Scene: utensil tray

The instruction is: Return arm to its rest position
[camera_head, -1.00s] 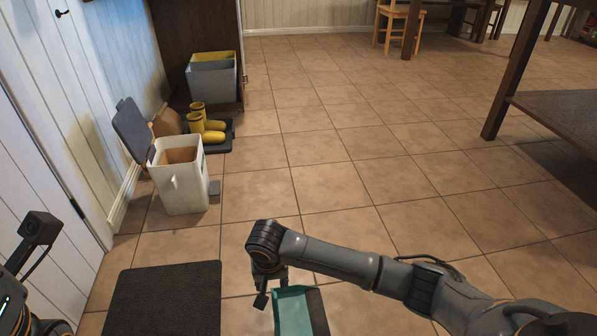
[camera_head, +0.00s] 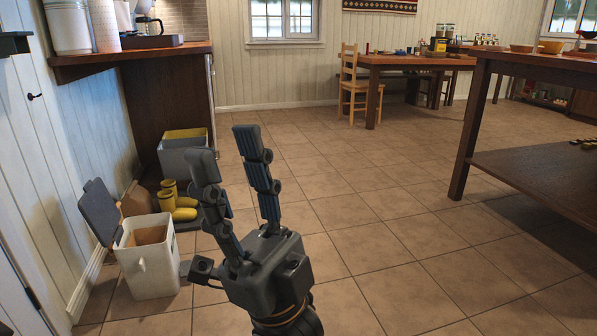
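My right gripper (camera_head: 226,148) is raised in the middle of the head view, its two dark fingers pointing up. The fingers stand apart with an empty gap between them. It is open and holds nothing. Its wrist enters from the bottom edge; the rest of the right arm is out of the picture. My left gripper is not in view.
A white bin (camera_head: 148,270) with its lid raised stands at left, close to yellow boots (camera_head: 178,208) and a grey box (camera_head: 178,152). A dark wooden table (camera_head: 540,180) stands at right, with a chair (camera_head: 357,90) farther back. The tiled floor between is clear.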

